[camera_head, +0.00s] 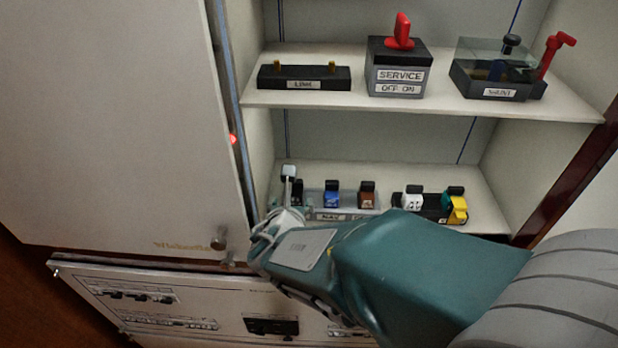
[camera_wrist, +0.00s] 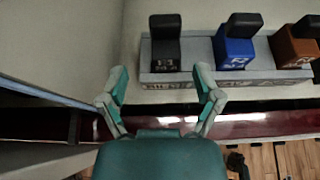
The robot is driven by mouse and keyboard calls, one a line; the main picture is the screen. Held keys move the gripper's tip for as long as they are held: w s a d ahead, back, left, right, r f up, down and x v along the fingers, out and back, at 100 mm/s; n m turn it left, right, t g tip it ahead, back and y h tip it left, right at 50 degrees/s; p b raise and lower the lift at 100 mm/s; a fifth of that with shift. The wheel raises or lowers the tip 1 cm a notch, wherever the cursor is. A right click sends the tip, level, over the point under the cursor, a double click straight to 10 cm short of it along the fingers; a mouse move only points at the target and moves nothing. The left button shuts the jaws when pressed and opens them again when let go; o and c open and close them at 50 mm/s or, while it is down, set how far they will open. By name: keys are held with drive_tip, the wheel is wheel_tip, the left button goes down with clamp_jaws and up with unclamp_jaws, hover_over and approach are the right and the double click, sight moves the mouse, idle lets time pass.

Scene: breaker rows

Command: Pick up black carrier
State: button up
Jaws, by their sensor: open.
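The black carrier (camera_wrist: 166,50) stands upright in the leftmost place of a grey holder (camera_wrist: 190,75) in the wrist view. In the head view, the black carrier (camera_head: 298,188) is mostly hidden behind my gripper. My gripper (camera_wrist: 160,78) is open and empty in the wrist view. Its two fingers are apart, with the carrier between their lines and a little beyond the tips. In the head view, my gripper (camera_head: 286,195) is at the left front of the lower shelf.
A blue carrier (camera_head: 332,195) and a brown carrier (camera_head: 367,195) stand to the right in the same holder. White (camera_head: 412,201) and yellow-green (camera_head: 457,205) pieces stand farther right. The upper shelf (camera_head: 430,105) is above. The cabinet's left wall (camera_wrist: 60,85) is close to my gripper.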

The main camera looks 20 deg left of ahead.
sight(295, 197)
drive_tip(key=x, duration=0.5)
drive_tip(key=shift+w+d, duration=0.25)
clamp_jaws()
